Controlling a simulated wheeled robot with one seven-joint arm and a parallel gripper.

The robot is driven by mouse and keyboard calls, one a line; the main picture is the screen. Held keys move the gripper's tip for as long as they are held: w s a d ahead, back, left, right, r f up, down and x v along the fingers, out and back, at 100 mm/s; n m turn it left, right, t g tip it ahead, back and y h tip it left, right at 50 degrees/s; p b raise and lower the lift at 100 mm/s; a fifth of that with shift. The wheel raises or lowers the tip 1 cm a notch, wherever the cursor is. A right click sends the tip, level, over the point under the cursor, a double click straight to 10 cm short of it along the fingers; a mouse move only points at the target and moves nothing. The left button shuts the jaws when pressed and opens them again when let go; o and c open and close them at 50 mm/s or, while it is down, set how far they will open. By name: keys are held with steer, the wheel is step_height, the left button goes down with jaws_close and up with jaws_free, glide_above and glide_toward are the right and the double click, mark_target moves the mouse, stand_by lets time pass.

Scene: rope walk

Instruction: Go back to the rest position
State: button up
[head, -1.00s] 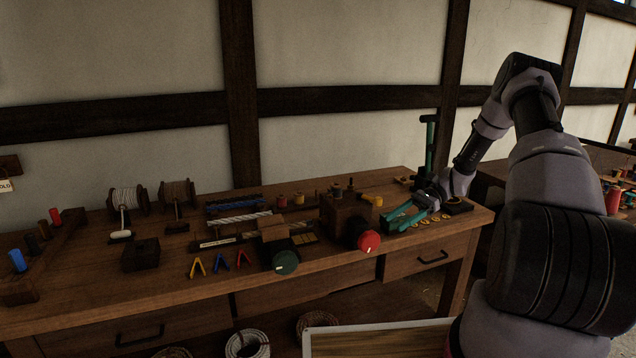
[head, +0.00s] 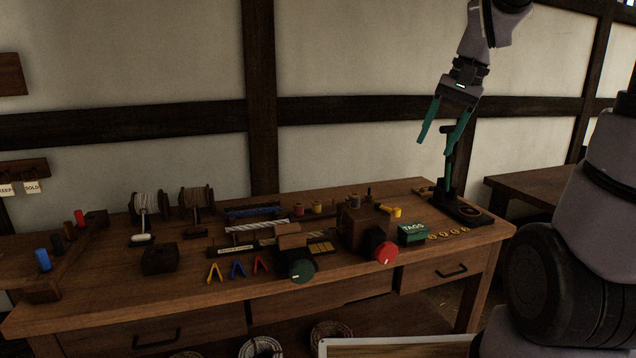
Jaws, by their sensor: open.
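My gripper (head: 438,146) is in the upper right of the head view, raised above the right end of the workbench (head: 120,289). Its two green fingers point down and stand apart, with nothing between them. Behind and below the fingers stands a dark green post on a black base (head: 464,214). A green box marked TAGS (head: 412,233) sits on the bench below and left of the gripper, clear of the fingers.
A wooden block with a red knob (head: 382,253) and another with a green knob (head: 301,271) stand along the bench front. Two reels (head: 196,199) stand at the back left. Coloured clips (head: 238,269) lie in front.

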steer(key=s+r+n+t+h, duration=0.1)
steer(key=s+r+t, duration=0.4)
steer(key=s, duration=0.6)
steer(key=shift+r+n, duration=0.25)
steer(key=shift+n, duration=0.35)
